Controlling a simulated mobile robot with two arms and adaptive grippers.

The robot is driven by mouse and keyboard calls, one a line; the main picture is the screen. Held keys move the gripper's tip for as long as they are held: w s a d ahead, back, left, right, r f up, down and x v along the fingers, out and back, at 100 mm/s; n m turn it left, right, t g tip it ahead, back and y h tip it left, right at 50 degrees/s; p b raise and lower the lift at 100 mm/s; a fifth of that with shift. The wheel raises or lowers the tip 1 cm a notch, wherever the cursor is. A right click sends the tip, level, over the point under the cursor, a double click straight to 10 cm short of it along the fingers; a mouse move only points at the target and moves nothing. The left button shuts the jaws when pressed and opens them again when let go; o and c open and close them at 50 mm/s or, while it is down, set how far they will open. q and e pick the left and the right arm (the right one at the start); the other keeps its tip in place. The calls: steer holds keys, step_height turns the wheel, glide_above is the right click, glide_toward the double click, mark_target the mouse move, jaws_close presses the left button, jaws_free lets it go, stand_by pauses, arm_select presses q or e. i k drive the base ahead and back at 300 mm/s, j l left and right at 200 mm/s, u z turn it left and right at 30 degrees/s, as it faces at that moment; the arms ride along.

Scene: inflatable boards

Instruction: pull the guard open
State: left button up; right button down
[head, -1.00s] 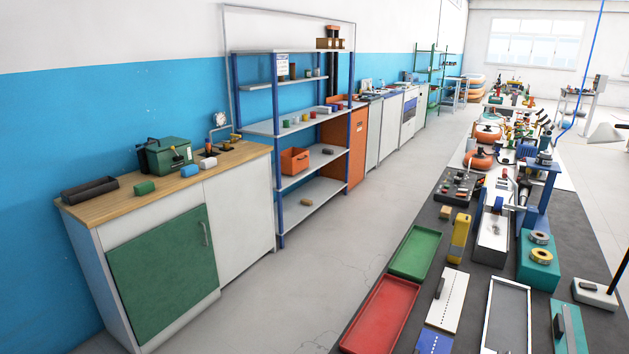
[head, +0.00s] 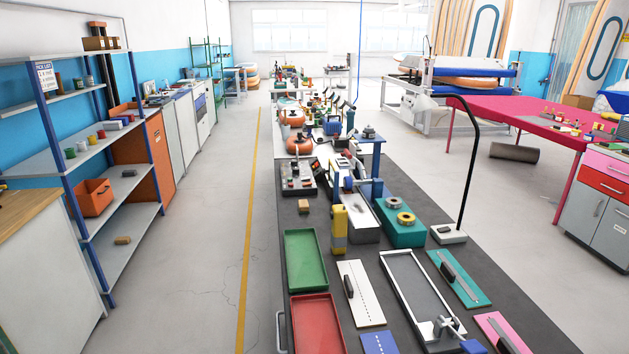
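No part that I can tell for certain as the guard stands out. On the long dark bench (head: 400,320), a blue upright frame (head: 376,160) rises beside a white-and-grey machine (head: 362,222), partly hidden by a yellow block-shaped device (head: 339,230). A white-rimmed flat frame (head: 405,285) lies nearer, with a metal fitting (head: 443,328) at its near end. A grey handle (head: 281,330) shows at the bench's left edge. Neither of my grippers is in view.
Green (head: 305,258) and red (head: 317,325) trays lie along the bench's left side. A black lamp (head: 470,160) stands at its right. The floor left of the bench, with a yellow line (head: 250,220), is clear. A pink table (head: 530,121) stands at right.

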mark_target(330, 174)
steer(key=i+j+z, duration=0.1)
steer(key=j+z, duration=0.3)
steer(key=i+j+z, duration=0.15)
steer(key=z, duration=0.15)
steer(key=i+j+z, duration=0.15)
steer(key=j+z, duration=0.15)
steer(key=i+j+z, duration=0.1)
steer(key=j+z, duration=0.15)
steer(key=j, duration=0.15)
